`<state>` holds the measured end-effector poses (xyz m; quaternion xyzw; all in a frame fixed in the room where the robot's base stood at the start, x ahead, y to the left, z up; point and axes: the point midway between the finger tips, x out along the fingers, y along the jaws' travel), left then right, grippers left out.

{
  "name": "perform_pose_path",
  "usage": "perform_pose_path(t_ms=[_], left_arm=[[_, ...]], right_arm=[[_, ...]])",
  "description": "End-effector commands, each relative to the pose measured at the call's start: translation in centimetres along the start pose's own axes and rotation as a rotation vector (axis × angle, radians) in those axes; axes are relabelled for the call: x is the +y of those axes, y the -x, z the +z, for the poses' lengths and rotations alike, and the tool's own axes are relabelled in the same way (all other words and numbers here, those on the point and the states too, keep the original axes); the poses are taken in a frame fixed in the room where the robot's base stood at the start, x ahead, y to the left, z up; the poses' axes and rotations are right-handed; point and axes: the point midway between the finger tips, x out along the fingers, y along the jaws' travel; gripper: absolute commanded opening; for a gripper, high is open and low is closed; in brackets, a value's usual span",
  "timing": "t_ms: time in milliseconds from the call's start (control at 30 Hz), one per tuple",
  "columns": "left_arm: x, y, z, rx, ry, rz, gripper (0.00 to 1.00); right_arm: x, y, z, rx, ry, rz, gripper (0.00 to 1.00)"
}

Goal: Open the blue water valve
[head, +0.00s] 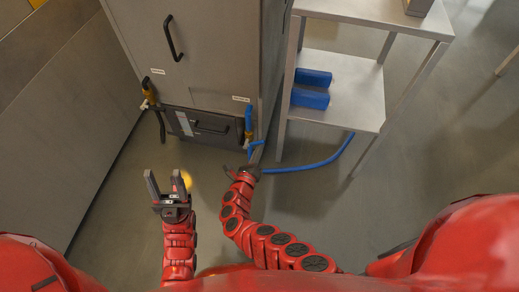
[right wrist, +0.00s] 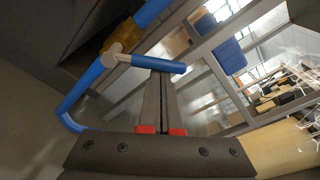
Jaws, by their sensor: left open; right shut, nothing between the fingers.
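The blue water valve (head: 248,135) sits on a blue pipe at the lower right corner of the grey cabinet. In the right wrist view its brass body (right wrist: 124,34) shows on the pipe, with a blue lever handle (right wrist: 158,64) sticking out to the right. My right gripper (right wrist: 162,82) is shut and empty, its fingertips right at the lever; I cannot tell if they touch it. It also shows in the head view (head: 242,172), low in front of the cabinet. My left gripper (head: 165,180) is open and empty, left of the right one, away from the valve.
A second valve with a yellow part (head: 150,97) is at the cabinet's left side. A dark panel with a handle (head: 210,127) is between them. A metal shelf table (head: 345,100) with blue rolls (head: 310,98) stands right. A blue hose (head: 310,166) lies along the floor.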

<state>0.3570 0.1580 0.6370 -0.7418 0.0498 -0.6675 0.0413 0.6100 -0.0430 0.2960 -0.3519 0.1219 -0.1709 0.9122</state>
Motion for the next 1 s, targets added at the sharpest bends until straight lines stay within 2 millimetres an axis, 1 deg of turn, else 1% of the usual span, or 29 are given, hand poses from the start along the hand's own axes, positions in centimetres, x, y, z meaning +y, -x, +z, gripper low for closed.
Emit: perform_pose_path(t_ms=[367, 800, 1000], left_arm=[[0.0, -0.1, 0.0, -0.001, 0.001, -0.002, 0.5], [0.1, 0.9, -0.1, 0.009, -0.003, 0.011, 0.5], [0.1, 1.3, -0.1, 0.015, -0.005, 0.018, 0.5]], right_arm=[[-0.2, 0.2, 1.3, 0.004, 0.22, -0.031, 0.0], [0.1, 0.5, 3.5, 0.004, 0.609, -0.084, 0.0], [0.4, 0.6, 4.3, 0.002, 0.734, -0.101, 0.0]])
